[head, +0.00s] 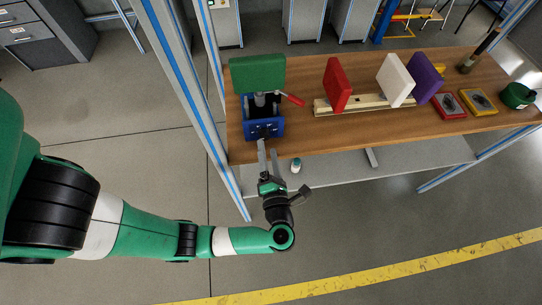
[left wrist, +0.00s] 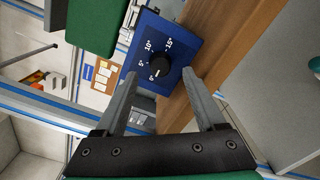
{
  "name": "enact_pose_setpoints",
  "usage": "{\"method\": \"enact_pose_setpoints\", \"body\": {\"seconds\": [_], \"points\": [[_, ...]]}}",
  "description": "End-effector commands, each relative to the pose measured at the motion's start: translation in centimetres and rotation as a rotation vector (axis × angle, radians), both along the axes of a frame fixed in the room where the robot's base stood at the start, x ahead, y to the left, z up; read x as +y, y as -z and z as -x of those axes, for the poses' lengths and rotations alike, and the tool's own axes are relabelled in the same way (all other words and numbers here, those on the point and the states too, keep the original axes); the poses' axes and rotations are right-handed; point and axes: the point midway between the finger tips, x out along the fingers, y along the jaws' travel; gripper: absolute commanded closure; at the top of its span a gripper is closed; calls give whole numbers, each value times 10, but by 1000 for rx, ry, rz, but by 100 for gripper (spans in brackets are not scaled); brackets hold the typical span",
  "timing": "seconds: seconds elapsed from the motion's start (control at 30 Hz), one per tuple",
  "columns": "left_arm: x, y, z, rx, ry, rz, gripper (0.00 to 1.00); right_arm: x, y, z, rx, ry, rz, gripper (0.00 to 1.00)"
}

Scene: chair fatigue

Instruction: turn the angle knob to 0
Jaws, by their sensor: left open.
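The angle knob (left wrist: 161,67) is a small black dial on the face of a blue box (left wrist: 184,48), with white marks 0°, 5°, 10° and 15° around it. Its pointer is too small to read surely; a white mark shows near the 0° label. My left gripper (head: 268,150) is open and empty in front of the box. In the left wrist view its fingers (left wrist: 160,84) lie either side of the knob, apart from it. My right gripper is not in view.
A red-handled lever (head: 292,100) sticks out right of the box. A small bottle (head: 296,165) stands below the table's front edge. A frame post rises left of the table.

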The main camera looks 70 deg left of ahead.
Motion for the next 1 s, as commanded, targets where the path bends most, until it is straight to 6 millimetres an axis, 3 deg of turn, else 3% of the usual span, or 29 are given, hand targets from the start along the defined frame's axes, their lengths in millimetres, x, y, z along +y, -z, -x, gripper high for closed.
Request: {"method": "enact_pose_setpoints", "body": {"seconds": [0.1, 0.33, 1.0], "points": [[-31, 0, 5, -2, 9, 0, 28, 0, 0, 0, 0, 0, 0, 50], [-70, 0, 15, -2, 3, 0, 28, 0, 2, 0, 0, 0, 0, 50], [-76, 0, 18, -1, -1, -1, 28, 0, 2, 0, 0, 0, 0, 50]]}}
